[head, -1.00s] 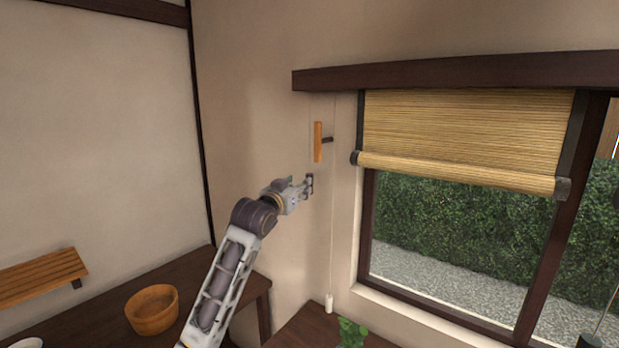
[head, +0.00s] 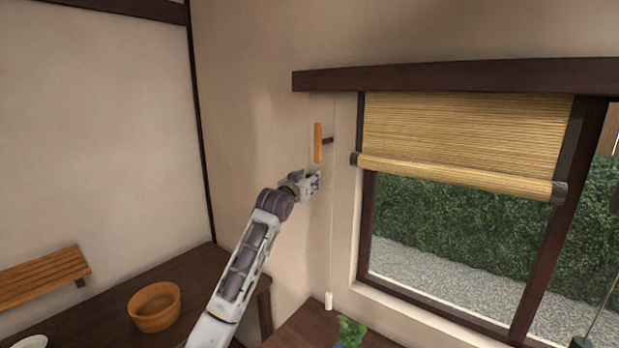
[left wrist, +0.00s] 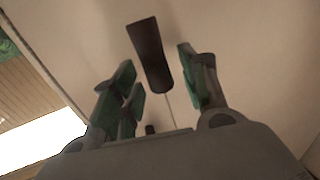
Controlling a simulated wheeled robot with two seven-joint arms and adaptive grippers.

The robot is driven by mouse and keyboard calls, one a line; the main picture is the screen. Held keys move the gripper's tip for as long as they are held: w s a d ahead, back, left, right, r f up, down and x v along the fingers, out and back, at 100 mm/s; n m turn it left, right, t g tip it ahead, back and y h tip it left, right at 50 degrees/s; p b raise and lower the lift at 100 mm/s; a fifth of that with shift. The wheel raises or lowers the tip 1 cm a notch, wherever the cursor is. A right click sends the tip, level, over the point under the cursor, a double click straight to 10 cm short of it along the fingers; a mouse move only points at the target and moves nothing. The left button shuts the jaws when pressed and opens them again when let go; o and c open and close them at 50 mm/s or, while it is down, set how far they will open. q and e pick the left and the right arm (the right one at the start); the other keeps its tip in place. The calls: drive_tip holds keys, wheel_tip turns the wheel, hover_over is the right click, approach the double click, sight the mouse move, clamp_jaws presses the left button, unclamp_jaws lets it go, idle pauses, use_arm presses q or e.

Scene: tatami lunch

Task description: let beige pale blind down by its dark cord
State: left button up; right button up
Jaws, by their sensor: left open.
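The beige slatted blind (head: 460,135) hangs partly lowered over the upper window, ending in a rolled bottom edge. A thin cord (head: 332,240) hangs along the wall left of the window, down to a small white weight (head: 329,300); it looks pale here, not dark. Above my left gripper (head: 318,182), an orange wooden piece (head: 318,142) with a dark peg (head: 328,140) is at the wall. In the left wrist view a dark bar (left wrist: 149,52) shows between the open green-padded fingers, with a thin line below it. Contact cannot be told. My right gripper is not in view.
A dark headrail (head: 450,74) runs above the window. A green plant (head: 351,331) is below the cord.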

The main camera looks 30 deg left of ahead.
use_arm(q)
drive_tip(key=shift+w+a, duration=0.1)
drive_tip(key=shift+w, duration=0.45)
clamp_jaws()
